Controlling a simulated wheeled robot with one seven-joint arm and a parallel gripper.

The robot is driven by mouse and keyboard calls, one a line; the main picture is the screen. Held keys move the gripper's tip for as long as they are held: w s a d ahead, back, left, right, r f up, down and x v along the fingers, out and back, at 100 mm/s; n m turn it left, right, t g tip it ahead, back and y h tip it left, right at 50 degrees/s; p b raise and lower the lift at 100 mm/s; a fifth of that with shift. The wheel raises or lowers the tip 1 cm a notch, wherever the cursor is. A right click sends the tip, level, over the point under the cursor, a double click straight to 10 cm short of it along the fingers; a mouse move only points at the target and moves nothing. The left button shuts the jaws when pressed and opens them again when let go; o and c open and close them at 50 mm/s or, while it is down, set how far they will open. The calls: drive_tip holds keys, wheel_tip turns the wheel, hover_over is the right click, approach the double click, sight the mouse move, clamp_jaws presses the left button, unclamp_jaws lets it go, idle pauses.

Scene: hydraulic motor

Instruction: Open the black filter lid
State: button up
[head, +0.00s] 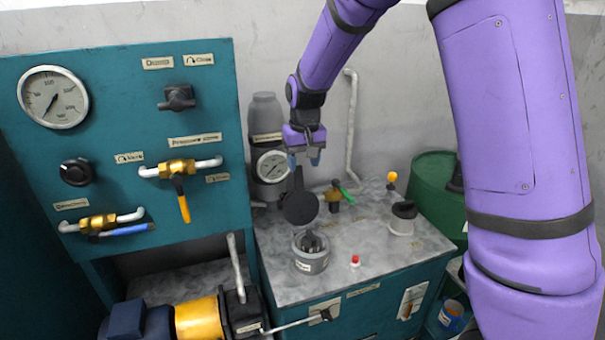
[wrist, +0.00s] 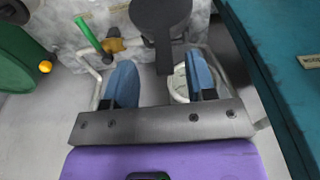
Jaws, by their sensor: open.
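The black filter lid (head: 300,208) is a round disc with a narrow handle. It stands raised and tilted up above the grey filter cup (head: 311,262), whose top is uncovered with dark parts showing inside. In the wrist view the lid (wrist: 160,14) is at the top, with its handle pointing toward my gripper. My gripper (head: 304,161) is open just above the handle's end. In the wrist view the handle's end appears between the two blue fingertips of my gripper (wrist: 162,80), with gaps on both sides; contact is not visible.
A teal panel (head: 120,70) with gauge and valves stands left. The grey worktop (head: 350,275) bears a red button (head: 355,261), a green-handled valve (head: 336,197) and a white cup with a black top (head: 403,218). A green drum (head: 435,185) stands right. A gauge (head: 272,167) is behind the lid.

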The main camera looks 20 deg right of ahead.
drive_tip(key=shift+s+r, duration=0.15)
drive_tip(key=shift+r, duration=1.25)
drive_tip(key=shift+s+r, duration=0.15)
drive_tip(key=shift+r, duration=1.2)
